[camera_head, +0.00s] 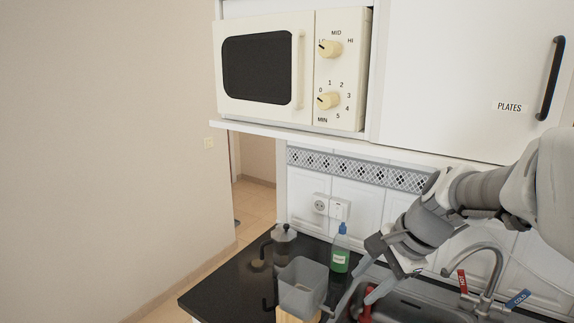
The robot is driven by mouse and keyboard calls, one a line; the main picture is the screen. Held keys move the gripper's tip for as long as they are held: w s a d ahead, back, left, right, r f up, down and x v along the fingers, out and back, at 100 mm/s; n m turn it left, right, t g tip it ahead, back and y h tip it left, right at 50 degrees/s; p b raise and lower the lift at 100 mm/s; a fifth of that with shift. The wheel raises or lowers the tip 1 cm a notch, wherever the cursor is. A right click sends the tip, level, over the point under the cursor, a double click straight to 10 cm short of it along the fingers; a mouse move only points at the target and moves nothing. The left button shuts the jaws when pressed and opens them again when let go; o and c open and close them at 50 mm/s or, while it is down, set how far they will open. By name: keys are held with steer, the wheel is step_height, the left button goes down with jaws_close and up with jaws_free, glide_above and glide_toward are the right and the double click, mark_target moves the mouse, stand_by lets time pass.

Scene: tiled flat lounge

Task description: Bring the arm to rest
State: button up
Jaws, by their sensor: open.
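My gripper (357,292) is at the lower right, at the end of my grey and white arm. It hangs down over the edge of the sink (405,303), with its fingers apart. A red thing (366,307) shows just below the fingers, partly cut off by the picture's bottom edge. I cannot tell what it is. I see nothing held between the fingers.
A grey bin (302,287), a green soap bottle (340,250) and a moka pot (283,236) stand on the black counter (222,287). The tap (490,275) is right of the gripper. A microwave (265,68) and a plates cupboard (460,70) hang above. The left is open.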

steer(key=s+r+n+t+h, duration=0.2)
steer(key=s+r+n+h, duration=0.1)
steer(key=s+n, duration=1.1)
steer(key=shift+s+a+h, duration=0.4)
steer(key=shift+s, duration=0.3)
stand_by(0.8)
